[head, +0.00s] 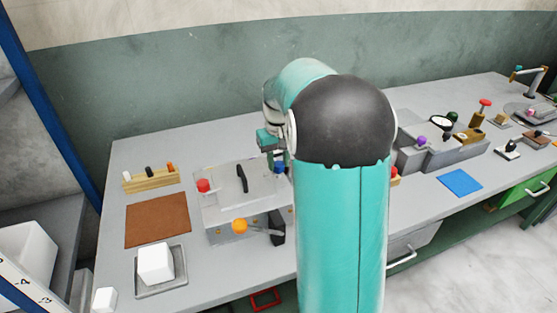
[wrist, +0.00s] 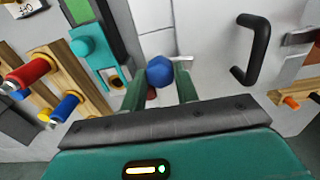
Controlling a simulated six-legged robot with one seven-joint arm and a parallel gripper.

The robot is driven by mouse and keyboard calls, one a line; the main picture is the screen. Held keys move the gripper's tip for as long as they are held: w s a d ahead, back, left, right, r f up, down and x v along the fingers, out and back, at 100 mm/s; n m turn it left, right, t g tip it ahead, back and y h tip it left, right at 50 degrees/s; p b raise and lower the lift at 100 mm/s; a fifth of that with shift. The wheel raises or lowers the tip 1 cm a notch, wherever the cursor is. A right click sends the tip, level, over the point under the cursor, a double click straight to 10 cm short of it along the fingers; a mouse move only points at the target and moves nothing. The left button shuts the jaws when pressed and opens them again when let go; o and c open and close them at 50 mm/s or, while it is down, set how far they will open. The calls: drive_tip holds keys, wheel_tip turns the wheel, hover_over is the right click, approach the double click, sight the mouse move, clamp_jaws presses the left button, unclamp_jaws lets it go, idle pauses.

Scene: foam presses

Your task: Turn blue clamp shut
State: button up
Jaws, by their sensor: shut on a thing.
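The blue clamp's round knob (wrist: 160,71) sits between the two green fingers of my gripper (wrist: 161,84) in the wrist view, and the fingers are shut on it. A short metal bar (wrist: 182,58) shows just beyond the right finger. In the head view my gripper (head: 277,158) is at the right rear of the grey foam press (head: 215,214), with the blue knob (head: 280,168) at its fingertips. My arm hides the press's right side. How far the clamp is turned cannot be told.
The press also carries a red knob (head: 203,185), a black handle (head: 242,178) and an orange knob (head: 240,226). A white block (head: 156,262) stands on a tray at front left, near a brown mat (head: 157,219). A wooden rack (head: 150,179) is at the back left.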

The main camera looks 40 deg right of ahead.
sight(279, 164)
drive_tip(key=shift+n, duration=1.1)
drive_tip(key=o, duration=1)
drive_tip(key=shift+c, duration=0.2)
wheel_tip(279, 164, up, 14)
drive_tip(key=shift+f, duration=0.1)
